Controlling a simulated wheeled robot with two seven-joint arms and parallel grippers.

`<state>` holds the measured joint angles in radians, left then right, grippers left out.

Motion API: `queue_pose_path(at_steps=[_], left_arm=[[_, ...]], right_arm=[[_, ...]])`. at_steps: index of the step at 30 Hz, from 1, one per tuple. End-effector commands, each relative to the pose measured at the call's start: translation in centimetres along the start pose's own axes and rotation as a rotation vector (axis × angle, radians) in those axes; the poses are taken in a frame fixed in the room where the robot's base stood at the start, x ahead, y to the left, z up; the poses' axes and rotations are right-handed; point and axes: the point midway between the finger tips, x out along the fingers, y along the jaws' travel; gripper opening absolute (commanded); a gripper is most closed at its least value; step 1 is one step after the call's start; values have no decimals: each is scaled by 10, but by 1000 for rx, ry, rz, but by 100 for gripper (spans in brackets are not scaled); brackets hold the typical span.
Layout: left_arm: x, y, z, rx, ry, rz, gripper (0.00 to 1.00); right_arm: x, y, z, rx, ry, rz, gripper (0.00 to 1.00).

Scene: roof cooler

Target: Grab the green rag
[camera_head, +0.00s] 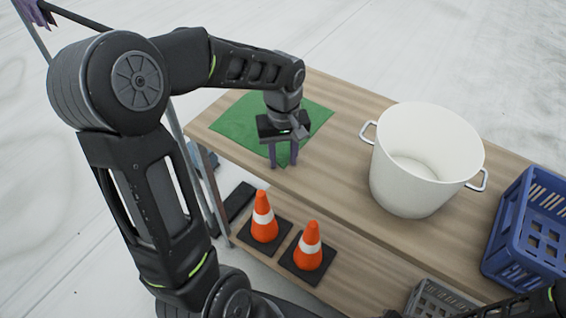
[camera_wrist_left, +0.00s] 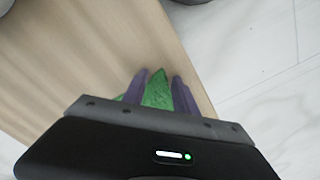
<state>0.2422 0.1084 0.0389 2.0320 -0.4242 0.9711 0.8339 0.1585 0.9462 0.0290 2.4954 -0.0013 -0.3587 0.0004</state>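The green rag (camera_head: 236,122) lies flat on the left end of the wooden table in the head view. My left gripper (camera_head: 283,164) points down over the rag's near corner, close to the table's front edge. Its two purple fingers are apart, with a gap between them. In the left wrist view a pointed corner of the green rag (camera_wrist_left: 157,92) shows between the spread fingers of my left gripper (camera_wrist_left: 160,80). I cannot tell whether the fingertips touch the cloth. The gripper and wrist hide part of the rag. My right gripper is not in view.
A white two-handled pot (camera_head: 418,165) stands on the table (camera_head: 335,180) right of the rag. A blue crate (camera_head: 530,235) is at the right. Two orange cones (camera_head: 264,218) (camera_head: 309,248) and a grey crate (camera_head: 440,300) are on the lower shelf. Bare tabletop lies between rag and pot.

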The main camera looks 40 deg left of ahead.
Motion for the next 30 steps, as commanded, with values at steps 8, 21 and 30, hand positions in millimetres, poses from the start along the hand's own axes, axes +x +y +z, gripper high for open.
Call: queue_pose_path(at_steps=[8,21,30], left_arm=[[1,0,0,0,-1,0,21],[-2,0,0,0,-1,0,0],[-58,0,0,0,1,1,0]], right_arm=[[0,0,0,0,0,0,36],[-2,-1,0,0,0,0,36],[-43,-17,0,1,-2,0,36]])
